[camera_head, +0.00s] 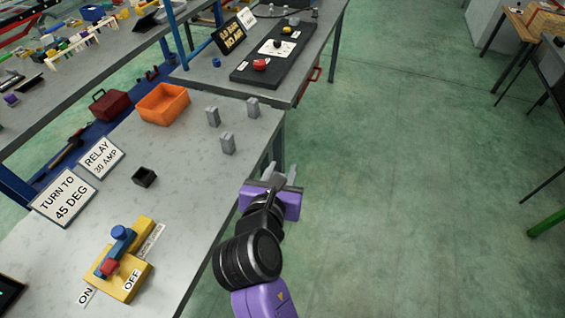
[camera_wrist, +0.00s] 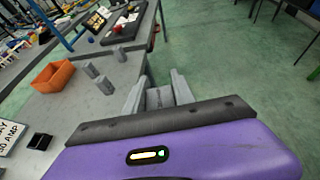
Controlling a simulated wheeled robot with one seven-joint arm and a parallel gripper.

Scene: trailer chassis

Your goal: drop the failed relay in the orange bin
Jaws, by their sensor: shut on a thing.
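My gripper (camera_head: 281,174) is beyond the right edge of the grey workbench, above the green floor. In the wrist view its fingers (camera_wrist: 158,92) are shut on a small grey block, the relay (camera_wrist: 159,98), which is partly hidden between them. The orange bin (camera_head: 163,104) stands at the far end of the bench, up and left of my gripper; it also shows in the wrist view (camera_wrist: 53,77). The bin's inside looks empty from here.
Several upright grey relays (camera_head: 228,143) stand between the bin and my gripper. A small black socket (camera_head: 144,177) looks empty. Signs (camera_head: 64,197) and a yellow switch unit with a blue handle (camera_head: 124,259) are on the left.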

